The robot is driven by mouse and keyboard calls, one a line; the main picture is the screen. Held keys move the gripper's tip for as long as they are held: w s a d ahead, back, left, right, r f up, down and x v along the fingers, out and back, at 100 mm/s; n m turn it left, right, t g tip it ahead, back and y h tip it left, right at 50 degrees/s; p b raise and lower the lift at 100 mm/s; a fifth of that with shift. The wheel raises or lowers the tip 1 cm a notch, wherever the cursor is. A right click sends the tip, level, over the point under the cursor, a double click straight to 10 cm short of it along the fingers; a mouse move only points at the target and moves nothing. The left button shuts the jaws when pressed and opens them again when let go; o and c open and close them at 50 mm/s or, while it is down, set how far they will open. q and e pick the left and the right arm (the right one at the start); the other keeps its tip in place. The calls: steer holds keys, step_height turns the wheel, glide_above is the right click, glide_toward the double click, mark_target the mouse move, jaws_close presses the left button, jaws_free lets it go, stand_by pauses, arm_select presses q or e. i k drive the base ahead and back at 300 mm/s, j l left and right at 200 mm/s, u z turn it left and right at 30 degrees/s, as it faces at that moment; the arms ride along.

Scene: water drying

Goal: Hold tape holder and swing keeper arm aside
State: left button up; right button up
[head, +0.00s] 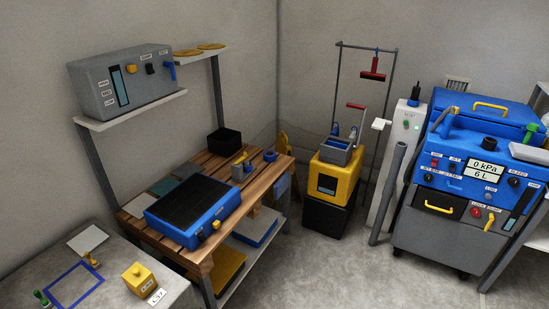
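On the wooden slatted bench stands a small grey holder (238,172), which looks like the tape holder. A thin yellow piece (242,157) slants across its top and may be the keeper arm. It is too small to tell how it is set. A blue ring-shaped item (270,155), perhaps a tape roll, is just to the right of the holder. Neither of my grippers is in view.
The wooden bench (262,185) also bears a blue tray-like unit (165,212) and a black box (224,141). A shelf above holds a grey control box (122,83). A yellow bucket unit (332,178) and a blue machine (470,200) stand right. Floor between is clear.

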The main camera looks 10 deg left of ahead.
mark_target(245, 156)
steer(key=i+l+u, duration=0.3)
steer(key=i+u, duration=0.15)
steer(key=i+l+u, duration=0.4)
steer(key=i+l, duration=0.05)
steer(key=i, duration=0.1)
